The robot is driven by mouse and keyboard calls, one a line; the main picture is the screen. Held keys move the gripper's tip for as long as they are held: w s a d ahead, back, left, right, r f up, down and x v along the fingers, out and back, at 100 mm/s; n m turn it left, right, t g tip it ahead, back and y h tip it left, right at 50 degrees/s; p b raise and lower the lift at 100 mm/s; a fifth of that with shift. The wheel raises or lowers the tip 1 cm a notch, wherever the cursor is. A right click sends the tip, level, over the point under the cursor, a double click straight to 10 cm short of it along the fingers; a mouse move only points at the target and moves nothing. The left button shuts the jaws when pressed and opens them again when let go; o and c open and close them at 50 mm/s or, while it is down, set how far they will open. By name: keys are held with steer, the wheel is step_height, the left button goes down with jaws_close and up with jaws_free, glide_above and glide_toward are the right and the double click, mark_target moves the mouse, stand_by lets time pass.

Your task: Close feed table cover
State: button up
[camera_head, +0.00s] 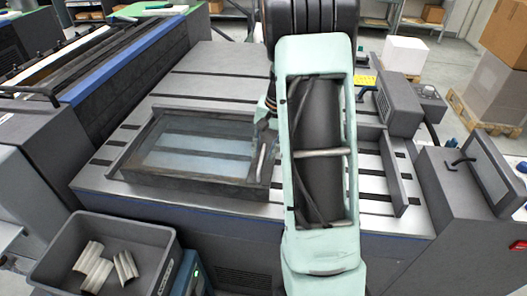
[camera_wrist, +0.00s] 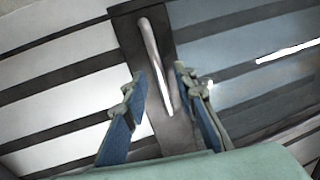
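The feed table cover (camera_head: 133,142) is a dark frame with a clear, bluish pane, on the left part of the slotted grey feed table (camera_head: 232,57). Its silver bar handle (camera_head: 262,160) is on the right side of the frame, beside my arm. My gripper (camera_wrist: 160,82) is open in the wrist view, with its blue-padded fingers apart. The handle (camera_wrist: 150,50) shows between and beyond the fingers, and I cannot tell whether they touch it. The dark frame bar (camera_wrist: 128,28) runs beneath the handle. In the head view my arm hides most of the gripper.
A grey bin (camera_head: 150,232) with pale curved pieces stands at the front left. A dark rail (camera_head: 392,172) and a control box (camera_head: 398,105) stand on the table's right part. A screen panel (camera_head: 487,172) is at the far right. Cardboard boxes (camera_head: 507,33) are behind.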

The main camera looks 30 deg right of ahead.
steer(key=shift+f, duration=0.1)
jaws_close()
stand_by(0.4)
steer(key=shift+s+d, duration=0.3)
steer(key=shift+d, duration=0.15)
steer(key=s+d+b, duration=0.1)
steer(key=s+d, duration=1)
steer(key=d, duration=0.4)
steer(key=s+d+b, duration=0.1)
steer(key=s+d, duration=1)
steer(key=d, duration=0.5)
steer(key=shift+s, duration=0.2)
jaws_free()
steer(key=shift+s+d, duration=0.1)
